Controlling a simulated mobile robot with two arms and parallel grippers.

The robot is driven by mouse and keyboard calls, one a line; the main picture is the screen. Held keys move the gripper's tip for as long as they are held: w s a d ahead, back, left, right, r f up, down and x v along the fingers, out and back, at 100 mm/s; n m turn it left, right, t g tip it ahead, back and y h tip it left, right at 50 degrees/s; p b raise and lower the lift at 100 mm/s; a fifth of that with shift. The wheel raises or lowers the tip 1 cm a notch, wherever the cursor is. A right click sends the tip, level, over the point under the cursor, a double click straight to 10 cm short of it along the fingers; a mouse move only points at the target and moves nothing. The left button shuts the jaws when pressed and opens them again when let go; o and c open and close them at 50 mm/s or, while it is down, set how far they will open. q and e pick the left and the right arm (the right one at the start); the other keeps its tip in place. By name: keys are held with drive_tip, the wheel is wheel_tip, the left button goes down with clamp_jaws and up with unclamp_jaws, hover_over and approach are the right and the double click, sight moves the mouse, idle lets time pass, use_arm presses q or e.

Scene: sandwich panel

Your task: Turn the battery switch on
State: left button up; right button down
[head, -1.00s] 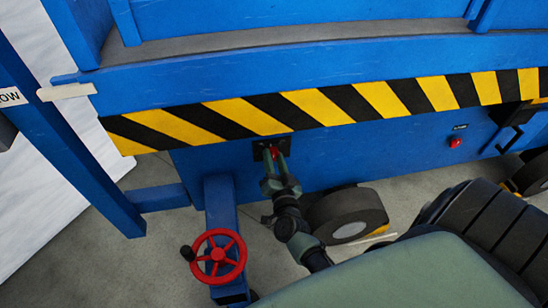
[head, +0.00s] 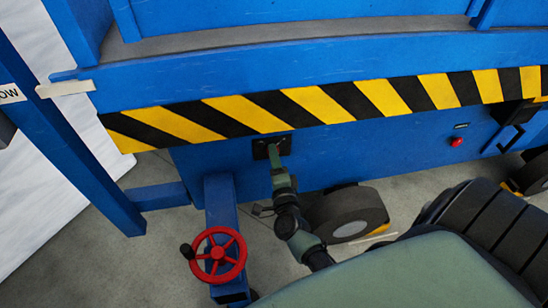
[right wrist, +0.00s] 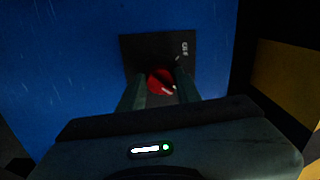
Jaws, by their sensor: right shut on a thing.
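The battery switch is a red knob (right wrist: 160,82) on a black square plate (head: 262,146) set in the blue side panel under the striped band. My right gripper (head: 277,154) reaches up to it from below in the head view. In the right wrist view my right gripper (right wrist: 161,86) has one finger on each side of the red knob and is shut on it. White lettering on the plate (right wrist: 140,48) reads sideways there, apparently "OFF". In the head view the fingers hide most of the knob. My left gripper is not in view.
A red handwheel (head: 218,257) on a blue post stands left of my right arm. A black wheel (head: 348,214) is just right of it. A red button (head: 456,142) sits farther right on the panel. The yellow-black band (head: 300,105) overhangs the switch.

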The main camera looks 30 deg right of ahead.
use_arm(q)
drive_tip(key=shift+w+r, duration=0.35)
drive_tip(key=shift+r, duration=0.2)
use_arm(e)
drive_tip(key=shift+f+m, duration=0.1)
drive_tip(key=shift+m, duration=0.6)
drive_tip(key=c, duration=1)
unclamp_jaws()
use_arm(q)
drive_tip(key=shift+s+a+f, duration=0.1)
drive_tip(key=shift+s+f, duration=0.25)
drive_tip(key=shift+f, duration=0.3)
use_arm(e)
drive_tip(key=v, duration=0.8)
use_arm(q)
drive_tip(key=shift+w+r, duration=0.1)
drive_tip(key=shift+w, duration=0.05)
